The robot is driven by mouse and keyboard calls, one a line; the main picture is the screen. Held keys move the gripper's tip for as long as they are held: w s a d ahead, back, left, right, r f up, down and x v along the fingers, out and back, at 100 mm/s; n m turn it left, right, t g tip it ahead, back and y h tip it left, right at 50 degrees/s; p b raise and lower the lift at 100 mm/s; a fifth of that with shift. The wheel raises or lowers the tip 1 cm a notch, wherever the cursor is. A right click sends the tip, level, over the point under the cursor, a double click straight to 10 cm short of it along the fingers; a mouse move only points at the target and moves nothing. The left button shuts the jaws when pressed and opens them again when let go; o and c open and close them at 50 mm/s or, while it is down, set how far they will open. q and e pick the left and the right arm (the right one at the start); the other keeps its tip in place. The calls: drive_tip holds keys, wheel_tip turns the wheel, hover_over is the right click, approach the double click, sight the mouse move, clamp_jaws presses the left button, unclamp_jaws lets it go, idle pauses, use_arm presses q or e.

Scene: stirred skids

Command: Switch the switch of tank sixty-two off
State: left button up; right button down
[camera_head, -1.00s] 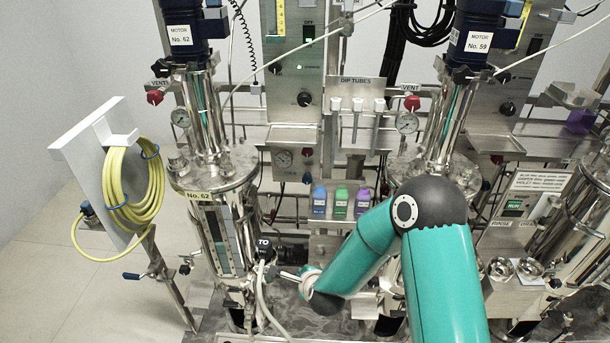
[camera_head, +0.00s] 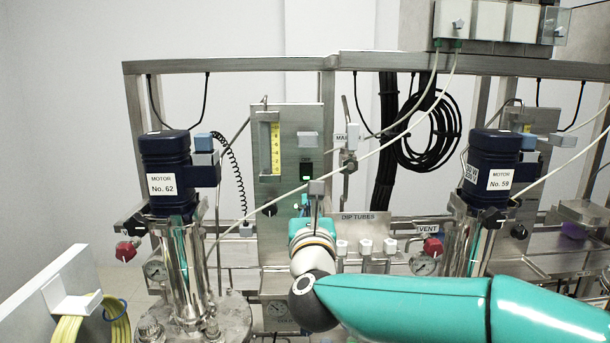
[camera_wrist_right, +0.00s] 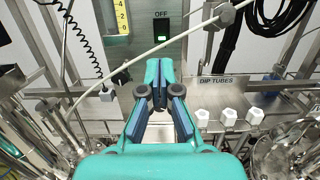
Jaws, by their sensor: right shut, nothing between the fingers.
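The tank sixty-two unit stands at the left of the head view, with a dark blue motor (camera_head: 165,170) labelled No. 62 above its steel vessel (camera_head: 187,265). Right of it is a steel control panel with a black switch (camera_head: 305,170) that has a lit green lamp. In the right wrist view the switch (camera_wrist_right: 161,28) sits under an OFF label, with the green lamp low on it. My right gripper (camera_wrist_right: 160,72) is shut and empty. Its tips are below the switch in that view and apart from it. In the head view my right gripper (camera_head: 305,204) is partly hidden behind its wrist. My left gripper is not in view.
A pale hose (camera_wrist_right: 150,58) slants across the panel near my fingers. A black knob (camera_head: 270,209) sits low on the panel. White-capped dip tubes (camera_head: 365,247) are to the right. A similar unit with motor No. 59 (camera_head: 490,170) stands farther right.

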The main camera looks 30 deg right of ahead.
drive_tip(key=shift+w+f, duration=0.15)
drive_tip(key=shift+d, duration=0.1)
drive_tip(key=p, duration=0.7)
approach(306, 170)
drive_tip(key=x, duration=0.5)
drive_tip(key=shift+w+d+r, duration=0.15)
drive_tip(key=shift+w+r, duration=0.1)
drive_tip(key=shift+w, duration=0.1)
drive_tip(key=shift+x, duration=0.75)
drive_tip(key=shift+f, duration=0.15)
